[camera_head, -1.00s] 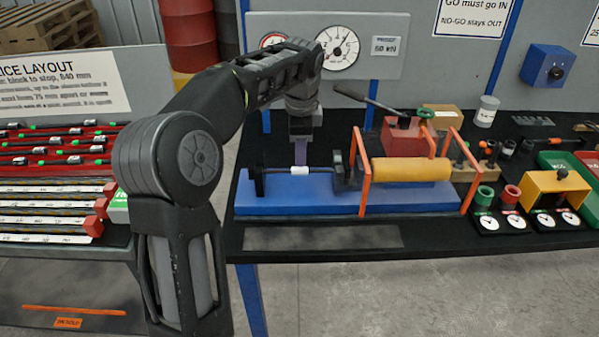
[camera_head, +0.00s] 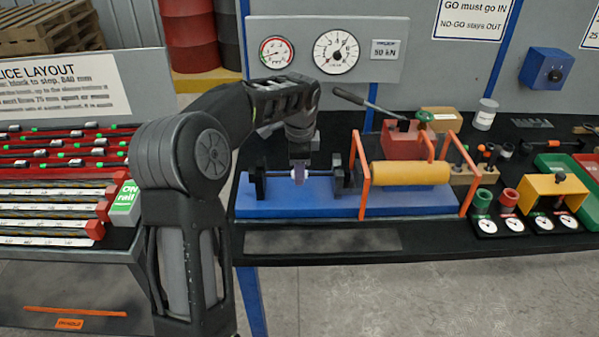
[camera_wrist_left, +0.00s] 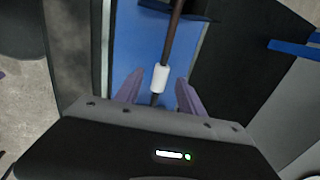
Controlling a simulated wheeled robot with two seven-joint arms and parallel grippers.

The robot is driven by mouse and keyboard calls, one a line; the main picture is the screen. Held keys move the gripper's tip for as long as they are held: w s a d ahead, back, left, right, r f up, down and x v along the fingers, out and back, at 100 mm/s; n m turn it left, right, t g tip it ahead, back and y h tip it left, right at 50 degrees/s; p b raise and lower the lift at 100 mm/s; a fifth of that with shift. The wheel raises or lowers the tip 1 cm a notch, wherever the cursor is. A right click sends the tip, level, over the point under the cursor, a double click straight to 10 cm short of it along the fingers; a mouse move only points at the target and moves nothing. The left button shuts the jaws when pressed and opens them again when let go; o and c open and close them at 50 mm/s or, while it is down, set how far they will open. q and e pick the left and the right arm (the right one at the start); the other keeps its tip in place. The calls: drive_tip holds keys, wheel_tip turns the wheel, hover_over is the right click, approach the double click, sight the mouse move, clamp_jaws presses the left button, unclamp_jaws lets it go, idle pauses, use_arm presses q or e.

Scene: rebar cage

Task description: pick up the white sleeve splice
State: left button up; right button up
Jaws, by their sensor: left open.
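The white sleeve splice (camera_wrist_left: 160,78) sits on a dark bar (camera_wrist_left: 172,40) above the blue base, as the left wrist view shows. In the head view the sleeve is mostly hidden by my left gripper (camera_head: 299,178), which points down over it. In the left wrist view my left gripper (camera_wrist_left: 160,92) is open, its two purple fingers apart with the sleeve and bar between them, near the fingertips. I cannot tell whether a finger touches the sleeve. My right gripper is not in view.
The blue bench base (camera_head: 330,205) carries black bar supports (camera_head: 257,182), orange frames (camera_head: 362,175) and a yellow cylinder (camera_head: 410,172). A red pump (camera_head: 403,142) with a long handle stands behind. Racks of bars (camera_head: 60,160) lie at left.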

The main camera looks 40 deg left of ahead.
use_arm(q)
drive_tip(key=shift+w+a+f, duration=0.1)
drive_tip(key=shift+f, duration=0.55)
drive_tip(key=shift+c, duration=0.3)
clamp_jaws()
idle(1.0)
